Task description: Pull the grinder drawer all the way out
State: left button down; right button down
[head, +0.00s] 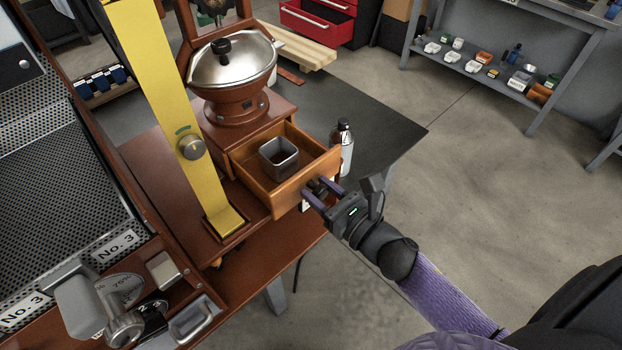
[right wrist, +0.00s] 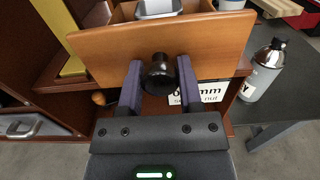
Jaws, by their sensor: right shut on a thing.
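The grinder (head: 236,108), with its round metal lid, stands on a reddish-brown bench. Its wooden drawer (head: 287,202) stands well out from the body, with a grey square metal cup (head: 279,160) inside. I cannot tell whether it is at its full travel. My right gripper (head: 320,192) is at the drawer front. In the right wrist view, its purple fingers (right wrist: 158,85) are on both sides of the black round knob (right wrist: 158,70) on the front panel (right wrist: 222,38), shut on it. My left gripper is not in view.
A yellow upright strip (head: 158,90) stands left of the drawer. A white printed label (right wrist: 205,92) shows below the drawer front. Open floor lies to the right.

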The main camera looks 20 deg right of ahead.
jog(key=shift+w, duration=0.1)
jog(key=shift+c, duration=1.2)
grip_release()
jog(key=v, duration=1)
